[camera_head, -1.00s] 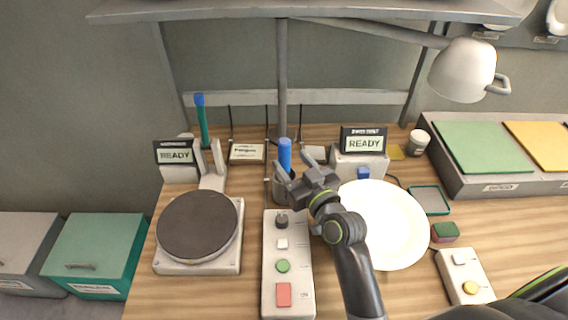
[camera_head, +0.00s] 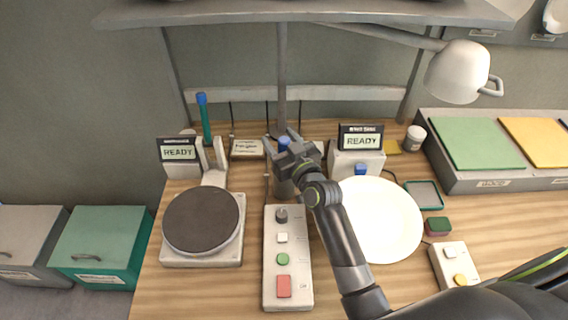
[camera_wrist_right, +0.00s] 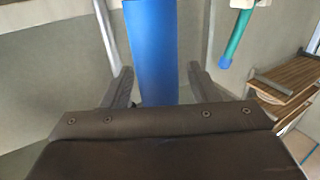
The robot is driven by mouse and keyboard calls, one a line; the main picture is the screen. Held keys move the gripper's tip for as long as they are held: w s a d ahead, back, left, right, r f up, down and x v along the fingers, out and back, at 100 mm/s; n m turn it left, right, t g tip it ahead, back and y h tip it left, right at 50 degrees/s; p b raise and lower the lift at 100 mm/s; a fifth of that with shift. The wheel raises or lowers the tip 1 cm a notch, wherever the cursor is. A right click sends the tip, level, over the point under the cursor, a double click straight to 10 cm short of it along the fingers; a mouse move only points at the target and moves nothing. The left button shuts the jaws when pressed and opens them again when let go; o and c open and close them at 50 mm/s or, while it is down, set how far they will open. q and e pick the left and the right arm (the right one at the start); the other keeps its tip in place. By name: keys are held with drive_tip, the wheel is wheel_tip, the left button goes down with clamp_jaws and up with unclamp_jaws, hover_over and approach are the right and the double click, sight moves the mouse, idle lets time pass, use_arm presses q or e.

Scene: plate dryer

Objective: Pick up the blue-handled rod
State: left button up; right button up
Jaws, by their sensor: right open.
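The blue-handled rod (camera_head: 284,143) stands upright in a grey holder (camera_head: 283,187) behind the button panel. Its blue handle fills the middle of the right wrist view (camera_wrist_right: 152,50). My right gripper (camera_head: 282,141) is open, with a finger on each side of the blue handle. In the right wrist view its fingers (camera_wrist_right: 158,88) stand apart from the handle, with a gap on both sides. A second rod, teal with a blue top (camera_head: 204,118), stands upright at the left behind the round plate device; it also shows in the right wrist view (camera_wrist_right: 236,38). My left gripper is not in view.
A button panel (camera_head: 287,258) lies in front of the holder. A round dark plate device (camera_head: 201,220) is left, and a white plate (camera_head: 385,220) is right, beside my arm. Display boxes (camera_head: 360,139) stand behind. A shelf (camera_head: 300,12) and lamp (camera_head: 457,72) hang above.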

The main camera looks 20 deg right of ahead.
clamp_jaws()
idle(0.3)
